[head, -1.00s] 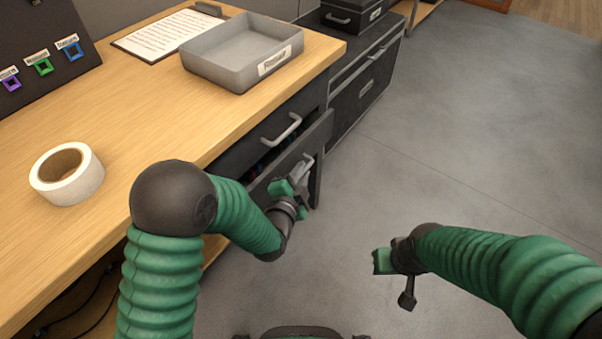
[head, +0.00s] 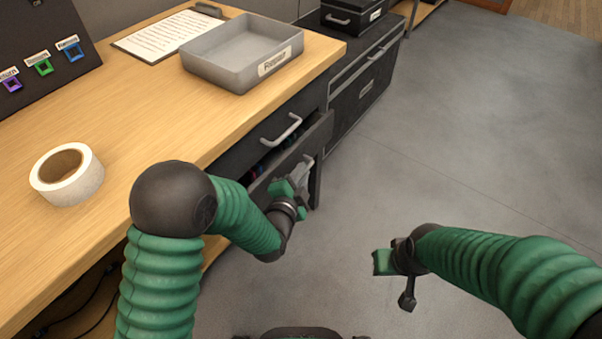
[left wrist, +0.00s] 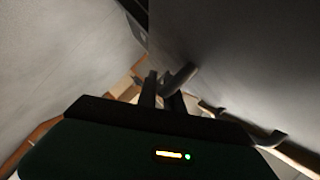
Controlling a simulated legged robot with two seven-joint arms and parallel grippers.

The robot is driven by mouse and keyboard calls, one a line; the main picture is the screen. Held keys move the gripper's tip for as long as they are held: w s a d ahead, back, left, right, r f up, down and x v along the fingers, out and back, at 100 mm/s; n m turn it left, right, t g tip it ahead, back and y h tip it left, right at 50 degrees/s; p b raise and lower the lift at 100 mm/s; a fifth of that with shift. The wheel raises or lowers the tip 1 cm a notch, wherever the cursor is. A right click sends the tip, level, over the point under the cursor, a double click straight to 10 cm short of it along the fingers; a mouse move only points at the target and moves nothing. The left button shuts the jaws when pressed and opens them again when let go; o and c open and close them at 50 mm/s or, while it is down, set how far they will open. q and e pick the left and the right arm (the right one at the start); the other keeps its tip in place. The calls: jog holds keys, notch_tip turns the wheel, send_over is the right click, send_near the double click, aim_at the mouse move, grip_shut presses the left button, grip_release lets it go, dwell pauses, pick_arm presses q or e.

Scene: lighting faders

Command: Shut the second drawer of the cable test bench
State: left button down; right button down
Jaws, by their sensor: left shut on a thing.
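The cable test bench (head: 130,130) has a wooden top and dark drawers beneath its right edge. The upper drawer (head: 262,134) has a silver bar handle (head: 282,131) and looks shut. The second drawer (head: 322,138) below it stands partly open, with small coloured items showing in the gap. My left gripper (head: 301,178) is shut on the second drawer's handle (head: 307,160). In the left wrist view the fingers (left wrist: 162,92) meet a bar on a large panel. My right gripper (head: 384,262) hangs over the floor, apart from the bench; its jaw opening is unclear.
A grey tray (head: 207,77), a clipboard (head: 165,36) and a tape roll (head: 88,185) lie on the bench top. A dark cabinet (head: 343,115) stands beyond the drawers, with a black box (head: 352,18) on it. The grey floor (head: 460,140) to the right is clear.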

aim_at(287, 168)
pick_arm(q)
jog(key=shift+a+f, duration=0.1)
jog(key=shift+f, duration=0.1)
dwell(0.4)
jog(key=shift+w+a, duration=0.6)
jog(key=shift+a, duration=0.35)
jog(key=shift+w+a, duration=0.6)
jog(key=shift+a, duration=0.3)
jog(key=c, duration=1.8)
grip_release()
jog(key=shift+o, duration=0.2)
jog(key=shift+w, duration=0.1)
jog(key=shift+r, duration=0.1)
jog(key=shift+r, duration=0.1)
